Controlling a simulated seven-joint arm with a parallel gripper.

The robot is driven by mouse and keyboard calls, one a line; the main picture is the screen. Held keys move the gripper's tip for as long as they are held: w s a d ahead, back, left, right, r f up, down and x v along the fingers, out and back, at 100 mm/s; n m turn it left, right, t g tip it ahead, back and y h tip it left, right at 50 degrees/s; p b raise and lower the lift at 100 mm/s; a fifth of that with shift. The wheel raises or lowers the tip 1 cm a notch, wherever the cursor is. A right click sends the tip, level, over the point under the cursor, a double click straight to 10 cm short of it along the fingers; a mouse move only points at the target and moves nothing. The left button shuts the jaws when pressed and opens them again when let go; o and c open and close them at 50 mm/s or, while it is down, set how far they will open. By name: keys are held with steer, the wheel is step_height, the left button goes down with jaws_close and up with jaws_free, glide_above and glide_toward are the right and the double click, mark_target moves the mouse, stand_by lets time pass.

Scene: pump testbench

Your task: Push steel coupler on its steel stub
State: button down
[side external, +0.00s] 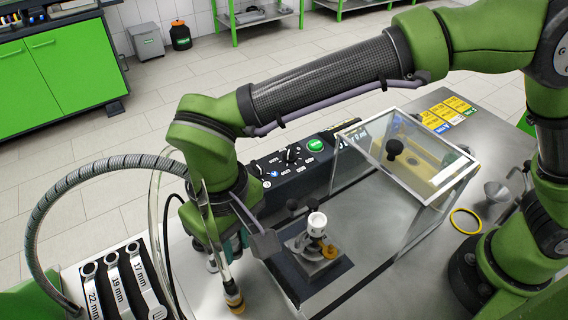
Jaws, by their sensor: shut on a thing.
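My gripper (222,240) is at the end of the green arm, left of centre, low over the bench. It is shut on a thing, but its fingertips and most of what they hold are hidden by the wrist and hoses. I take the held thing to be the steel coupler, which I cannot make out clearly. A hose end with a brass-coloured tip (233,298) hangs just below the gripper. I cannot pick out the steel stub for certain. Whether coupler and stub touch cannot be seen.
A fixture with a white cylinder (316,222) stands right of the gripper, near a clear-walled box (440,203). A black control panel (290,163) is behind. A grey corrugated hose (45,205) arches at left above a wrench tray (122,285). A yellow ring (466,221) lies at right.

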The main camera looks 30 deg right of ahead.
steer(key=s+d+r, duration=0.1)
steer(key=s+d, duration=0.5)
steer(key=d, duration=0.3)
steer(key=w+m, duration=0.2)
steer(key=m, duration=0.1)
steer(key=w+d+m, duration=0.1)
steer(key=w+m, duration=0.1)
steer(key=m, duration=0.1)
steer(key=shift+w+d+r, duration=0.1)
steer(key=shift+d+r, duration=0.05)
steer(key=shift+r, duration=0.05)
steer(key=shift+f, duration=1.95)
steer(key=shift+f, duration=0.35)
steer(key=shift+f, duration=0.5)
